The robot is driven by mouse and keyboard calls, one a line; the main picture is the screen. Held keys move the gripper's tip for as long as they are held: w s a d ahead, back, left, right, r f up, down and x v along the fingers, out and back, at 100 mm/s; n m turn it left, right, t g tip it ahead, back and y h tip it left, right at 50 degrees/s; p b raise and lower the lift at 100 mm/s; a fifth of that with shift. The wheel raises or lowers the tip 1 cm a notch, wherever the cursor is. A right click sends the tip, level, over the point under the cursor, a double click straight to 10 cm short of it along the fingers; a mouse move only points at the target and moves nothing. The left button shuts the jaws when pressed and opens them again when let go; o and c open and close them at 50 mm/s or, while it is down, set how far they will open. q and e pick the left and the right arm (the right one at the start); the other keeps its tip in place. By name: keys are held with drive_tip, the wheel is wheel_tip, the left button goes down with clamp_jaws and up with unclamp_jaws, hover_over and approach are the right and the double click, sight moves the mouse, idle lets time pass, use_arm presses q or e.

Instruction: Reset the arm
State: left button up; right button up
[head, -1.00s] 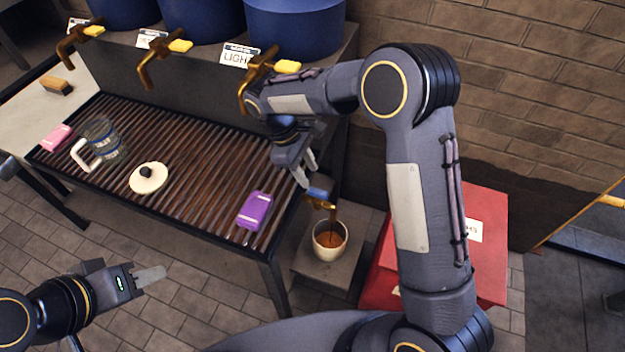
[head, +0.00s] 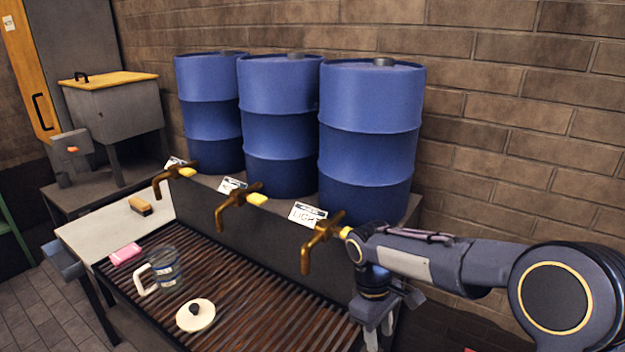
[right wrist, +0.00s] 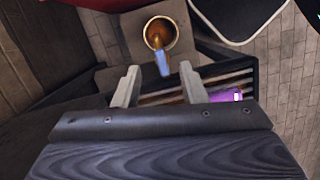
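My right arm comes in from the right in the head view. Its gripper (head: 380,330) points down beside the right end of the slatted bench, partly cut off by the lower edge. In the right wrist view the two fingers of this gripper (right wrist: 160,72) are apart with nothing held between them. My left gripper is out of view.
Three blue drums (head: 370,140) stand behind brass taps (head: 318,240). A brush (head: 140,206) lies left. A purple block (right wrist: 225,96) shows in the right wrist view.

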drive_tip(key=s+d+r+m+t+y, duration=0.2)
drive_tip(key=s+m, duration=0.1)
drive_tip(key=s, duration=0.4)
drive_tip(key=s+d+r+m+t+y+p, duration=0.1)
drive_tip(key=s+d+r+m+t, duration=0.1)
drive_tip(key=s, duration=0.5)
drive_tip(key=s+d+r+m+t+y, duration=0.2)
drive_tip(key=s+r+m+t, duration=0.1)
drive_tip(key=s+m, duration=0.3)
drive_tip(key=shift+s+d+r+t+y, duration=0.15)
drive_tip(key=shift+s+d+t+y, duration=0.2)
drive_tip(key=shift+s, duration=0.55)
